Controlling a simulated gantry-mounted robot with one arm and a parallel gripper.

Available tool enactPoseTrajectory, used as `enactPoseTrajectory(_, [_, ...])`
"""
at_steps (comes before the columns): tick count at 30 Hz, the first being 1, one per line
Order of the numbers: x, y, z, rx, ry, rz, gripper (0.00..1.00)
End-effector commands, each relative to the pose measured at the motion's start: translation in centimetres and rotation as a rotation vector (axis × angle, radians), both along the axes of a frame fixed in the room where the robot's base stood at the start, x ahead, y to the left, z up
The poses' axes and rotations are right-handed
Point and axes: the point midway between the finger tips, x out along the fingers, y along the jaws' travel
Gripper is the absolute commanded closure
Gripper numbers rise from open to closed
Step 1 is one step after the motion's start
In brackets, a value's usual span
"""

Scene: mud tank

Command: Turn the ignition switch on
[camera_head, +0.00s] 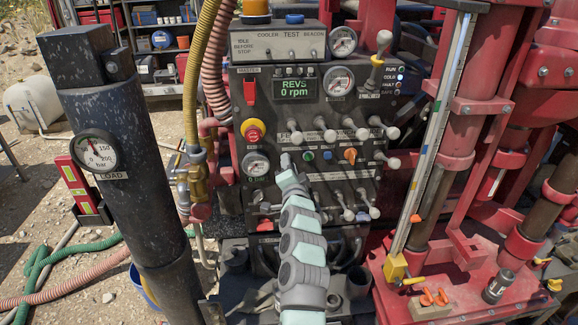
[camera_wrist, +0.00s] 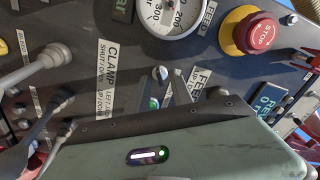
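A small silver rotary knob (camera_wrist: 160,73) with a pale pointer shows on the dark panel in the wrist view; it looks like the ignition switch, but I cannot read its label. A green button (camera_wrist: 153,103) is beside it, partly hidden by my gripper's body. In the head view my gripper (camera_head: 287,163) reaches up to the control panel (camera_head: 285,105), just left of the green button (camera_head: 309,155). It covers that part of the panel.
Several pale-knobbed levers (camera_head: 326,132) stick out on the right. An orange knob (camera_head: 351,155) and red master switch (camera_head: 250,91) are nearby.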

Motion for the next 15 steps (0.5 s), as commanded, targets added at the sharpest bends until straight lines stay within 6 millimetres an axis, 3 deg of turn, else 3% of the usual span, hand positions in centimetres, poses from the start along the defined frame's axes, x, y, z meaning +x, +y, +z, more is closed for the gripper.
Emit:
enactPoseTrajectory(8, [-1.1, 0.0, 0.1, 0.000, -0.002, 0.002, 0.73])
enactPoseTrajectory(15, [-3.9, -0.4, -0.1, 0.000, -0.004, 0.001, 0.73])
